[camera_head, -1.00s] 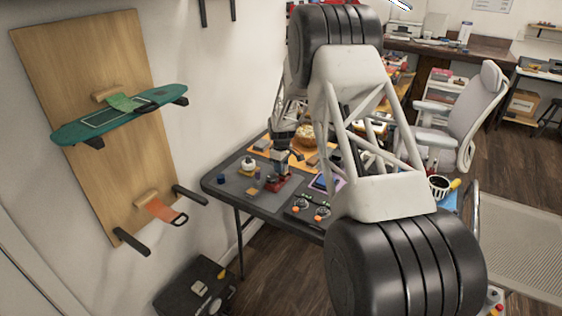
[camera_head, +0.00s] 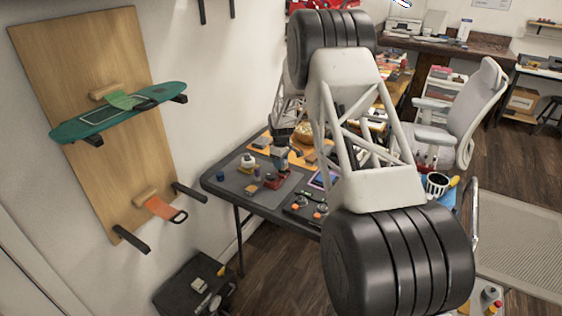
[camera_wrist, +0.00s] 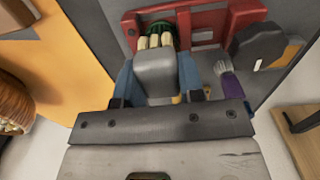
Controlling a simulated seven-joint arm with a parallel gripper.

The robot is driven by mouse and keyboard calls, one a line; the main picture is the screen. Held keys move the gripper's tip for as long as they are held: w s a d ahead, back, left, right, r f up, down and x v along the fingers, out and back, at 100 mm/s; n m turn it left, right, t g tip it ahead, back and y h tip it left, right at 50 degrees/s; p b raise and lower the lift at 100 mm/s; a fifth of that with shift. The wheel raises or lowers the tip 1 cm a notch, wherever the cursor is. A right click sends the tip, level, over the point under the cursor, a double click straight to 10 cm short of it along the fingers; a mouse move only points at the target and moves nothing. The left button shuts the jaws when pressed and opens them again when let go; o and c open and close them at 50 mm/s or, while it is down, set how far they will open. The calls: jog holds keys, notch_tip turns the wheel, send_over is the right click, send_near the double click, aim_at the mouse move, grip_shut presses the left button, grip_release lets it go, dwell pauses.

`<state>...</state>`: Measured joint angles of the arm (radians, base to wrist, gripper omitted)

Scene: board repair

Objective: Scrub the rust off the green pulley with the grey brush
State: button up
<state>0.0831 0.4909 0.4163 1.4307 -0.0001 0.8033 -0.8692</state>
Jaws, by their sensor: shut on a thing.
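In the wrist view, my gripper (camera_wrist: 156,76) has two blue fingers shut on the grey brush (camera_wrist: 155,68). The brush is a grey block with cream bristle tufts (camera_wrist: 153,42) at its far end. The green pulley (camera_wrist: 160,28) sits in a red frame (camera_wrist: 212,22), just beyond the bristles. The bristles overlap the pulley in this view and seem to be at it, but contact is hard to tell. The brush hides much of the pulley, and I cannot make out rust. In the head view, my gripper (camera_head: 281,157) is over the table, close above the red frame (camera_head: 276,180).
A woven basket (camera_wrist: 14,105) is at the left. In the head view, several small parts share the grey table (camera_head: 225,186) along the wall.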

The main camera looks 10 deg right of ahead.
jog(key=shift+s+a, duration=0.1)
jog(key=shift+s, duration=0.2)
jog(key=shift+s+a+f, duration=0.15)
jog(key=shift+s+a, duration=0.1)
jog(key=shift+s, duration=0.55)
notch_tip(320, 180, up, 8)
jog(key=shift+r, duration=0.25)
